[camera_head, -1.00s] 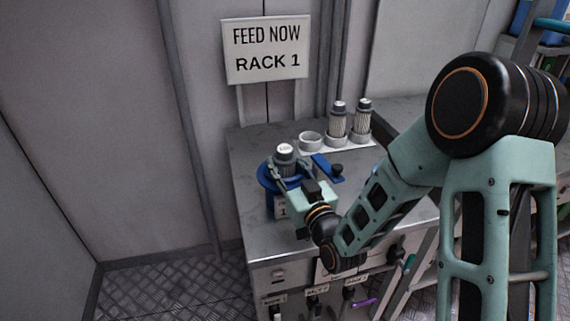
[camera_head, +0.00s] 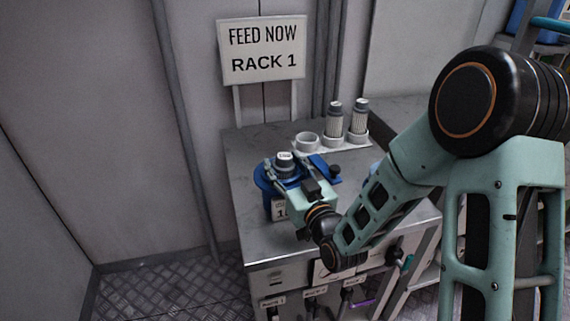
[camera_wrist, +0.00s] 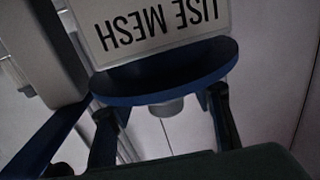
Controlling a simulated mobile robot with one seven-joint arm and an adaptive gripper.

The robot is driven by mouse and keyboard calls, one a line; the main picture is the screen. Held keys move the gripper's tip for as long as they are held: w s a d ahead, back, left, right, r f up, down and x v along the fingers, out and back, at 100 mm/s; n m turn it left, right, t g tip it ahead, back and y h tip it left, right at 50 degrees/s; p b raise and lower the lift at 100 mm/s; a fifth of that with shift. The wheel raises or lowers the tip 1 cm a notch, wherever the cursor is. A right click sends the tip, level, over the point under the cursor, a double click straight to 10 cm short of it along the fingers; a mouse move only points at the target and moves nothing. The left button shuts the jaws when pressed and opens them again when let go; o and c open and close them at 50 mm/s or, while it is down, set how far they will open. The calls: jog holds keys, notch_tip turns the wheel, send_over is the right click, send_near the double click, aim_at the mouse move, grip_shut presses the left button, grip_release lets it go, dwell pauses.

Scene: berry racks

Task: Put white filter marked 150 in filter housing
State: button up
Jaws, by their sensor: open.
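A filter with a white-topped grey cap (camera_head: 284,157) sits upright in the blue filter housing (camera_head: 262,180) on the cabinet top. Only its cap shows above the housing; the marking on top is too small to read surely. My gripper (camera_head: 287,165) is at the housing's near side, its fingers open on either side of the cap. In the wrist view, my fingers (camera_wrist: 163,106) stand apart beside the blue housing rim (camera_wrist: 165,88). A pale round part (camera_wrist: 167,107) shows between them. A label on the housing is partly hidden by my gripper.
Two more pleated filters (camera_head: 333,118) (camera_head: 359,117) stand in a white holder behind, beside an empty ring (camera_head: 307,141). A "USE MESH" sign (camera_wrist: 160,25) shows in the wrist view.

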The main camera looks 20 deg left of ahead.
notch_tip(320, 180, up, 10)
jog(key=shift+r, duration=0.1)
dwell(0.4)
